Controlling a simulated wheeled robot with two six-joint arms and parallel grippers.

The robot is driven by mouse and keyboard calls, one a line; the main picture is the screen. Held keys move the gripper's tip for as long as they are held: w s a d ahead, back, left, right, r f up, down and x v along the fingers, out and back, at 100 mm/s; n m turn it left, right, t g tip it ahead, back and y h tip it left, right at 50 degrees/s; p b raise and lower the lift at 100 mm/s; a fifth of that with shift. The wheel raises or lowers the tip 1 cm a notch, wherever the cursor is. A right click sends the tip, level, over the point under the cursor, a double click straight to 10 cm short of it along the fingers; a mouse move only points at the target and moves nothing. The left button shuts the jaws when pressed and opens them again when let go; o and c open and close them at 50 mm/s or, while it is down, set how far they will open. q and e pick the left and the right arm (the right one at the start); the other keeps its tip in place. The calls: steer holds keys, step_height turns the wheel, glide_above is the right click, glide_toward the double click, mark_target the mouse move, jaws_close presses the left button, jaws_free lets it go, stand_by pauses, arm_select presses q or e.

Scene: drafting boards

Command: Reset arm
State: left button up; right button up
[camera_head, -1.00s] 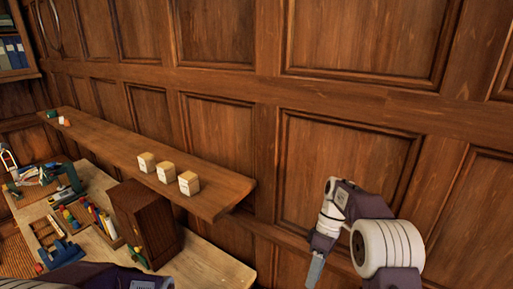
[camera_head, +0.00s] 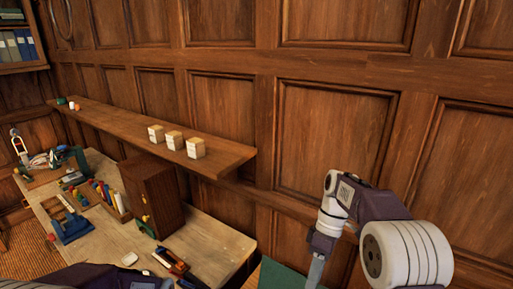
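My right arm stands at the lower right, in front of the panelled wall. Its gripper (camera_head: 318,268) points down and is cut off by the bottom edge. I see only a grey finger part from the side, so I cannot tell whether it is open or shut. Nothing is seen held in it. A part of my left arm shows at the bottom left edge. My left gripper is out of view.
A green surface (camera_head: 283,279) lies right of the bench.

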steer(key=s+d+f+m+t+h+b, duration=0.1)
steer(key=s+f+m+b, duration=0.3)
steer(key=f, duration=0.6)
steer(key=s+d+f+m+t+h+b, duration=0.1)
steer(key=s+f+m+t+b, duration=0.3)
steer(key=s+f+m, duration=0.4)
step_height(320, 180, down, 3)
steer(key=shift+s+d+f+b, duration=0.15)
steer(key=shift+s+d+b, duration=0.2)
steer(key=shift+d+b, duration=0.3)
steer(key=shift+a, duration=0.1)
